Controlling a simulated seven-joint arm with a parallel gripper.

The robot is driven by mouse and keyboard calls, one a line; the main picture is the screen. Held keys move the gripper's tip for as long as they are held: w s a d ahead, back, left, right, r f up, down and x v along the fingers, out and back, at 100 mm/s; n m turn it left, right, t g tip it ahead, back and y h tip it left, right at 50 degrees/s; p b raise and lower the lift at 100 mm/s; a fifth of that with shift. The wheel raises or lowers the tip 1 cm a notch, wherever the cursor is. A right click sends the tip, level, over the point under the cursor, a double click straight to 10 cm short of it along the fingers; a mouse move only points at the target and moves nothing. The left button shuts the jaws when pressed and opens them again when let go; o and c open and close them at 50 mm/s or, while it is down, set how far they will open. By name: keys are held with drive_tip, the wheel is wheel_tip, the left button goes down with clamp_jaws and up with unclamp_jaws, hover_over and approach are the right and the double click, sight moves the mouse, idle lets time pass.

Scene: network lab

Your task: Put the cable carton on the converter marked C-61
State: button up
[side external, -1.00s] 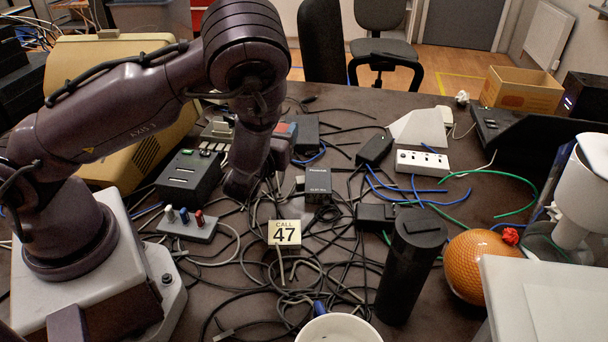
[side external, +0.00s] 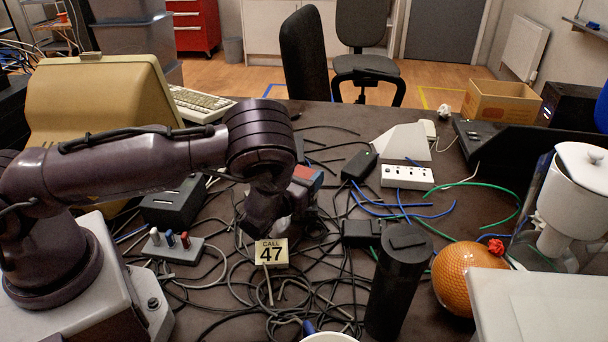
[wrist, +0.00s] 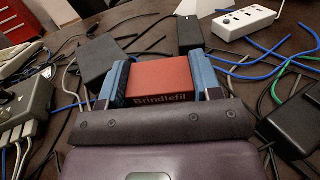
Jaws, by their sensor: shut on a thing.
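My gripper (side external: 304,180) is shut on a red carton (wrist: 163,80) printed "Brindlefil", held between its blue fingertips. In the side view the carton (side external: 307,172) shows as a small red patch near the middle of the table. The arm and gripper there cover the spot where a dark box with a small label stood in the earlier frame, so I cannot see that box clearly. A dark grey box (wrist: 100,60) lies beyond and left of the carton in the wrist view. No C-61 marking is readable now. I cannot tell whether the carton touches anything beneath it.
Tangled cables cover the middle of the table. A "CALL 47" sign (side external: 271,253) stands in front of my gripper. A black cylinder (side external: 399,280), an orange ball (side external: 468,277) and a white socket strip (side external: 407,178) are to the right. A switch box (side external: 172,248) stands left.

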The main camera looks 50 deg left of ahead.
drive_tip(key=shift+f, duration=0.1)
drive_tip(key=o, duration=1)
